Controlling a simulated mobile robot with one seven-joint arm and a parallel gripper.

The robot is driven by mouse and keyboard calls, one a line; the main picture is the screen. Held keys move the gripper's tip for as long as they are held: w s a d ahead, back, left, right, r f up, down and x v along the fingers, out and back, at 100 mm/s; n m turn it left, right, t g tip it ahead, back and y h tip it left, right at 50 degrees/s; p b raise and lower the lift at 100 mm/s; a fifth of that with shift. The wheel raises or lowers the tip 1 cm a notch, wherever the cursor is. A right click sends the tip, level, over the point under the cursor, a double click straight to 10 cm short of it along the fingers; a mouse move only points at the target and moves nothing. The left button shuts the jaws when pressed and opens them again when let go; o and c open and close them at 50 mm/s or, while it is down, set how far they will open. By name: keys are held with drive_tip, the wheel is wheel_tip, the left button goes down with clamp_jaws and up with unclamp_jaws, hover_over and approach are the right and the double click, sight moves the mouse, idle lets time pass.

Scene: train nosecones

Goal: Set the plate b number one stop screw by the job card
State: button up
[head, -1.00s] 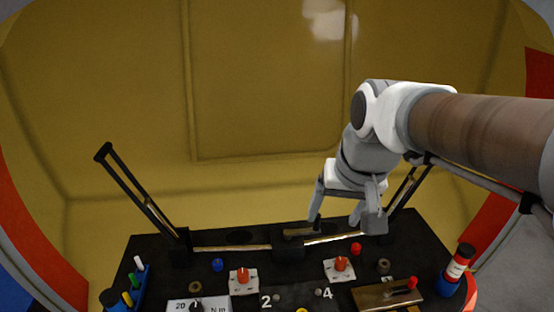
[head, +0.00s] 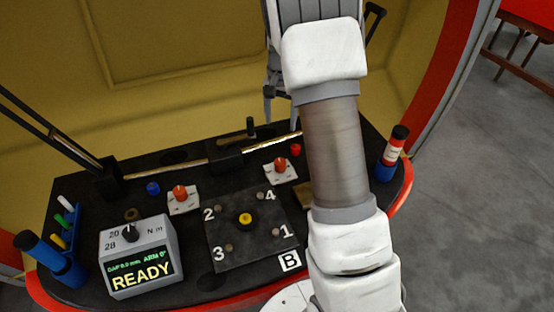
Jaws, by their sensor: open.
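Plate B (head: 230,252) is a dark square plate at the front middle of the black bench, with a white "B" label (head: 290,260) at its front right corner. The number one screw (head: 276,232) is a small grey head beside the white "1". Screws two, three and four sit by the other corners, around a yellow knob (head: 245,219). My gripper (head: 282,110) is open above the brass bar at the back of the bench, well behind plate B. My arm hides part of it. I cannot make out a job card.
A display box (head: 142,258) reads READY, gap 0.0 mm, arm 0°, with a dial marked 20 and 28 N m. Two red knobs (head: 180,192) (head: 281,164) stand behind the plate. A marker rack (head: 70,262) is at left. My arm covers the bench's right part.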

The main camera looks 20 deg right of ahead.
sight(281, 162)
wheel_tip(281, 162, down, 18)
drive_tip(key=b, duration=0.3)
drive_tip(key=shift+b, duration=0.35)
drive_tip(key=shift+d, duration=0.1)
clamp_jaws()
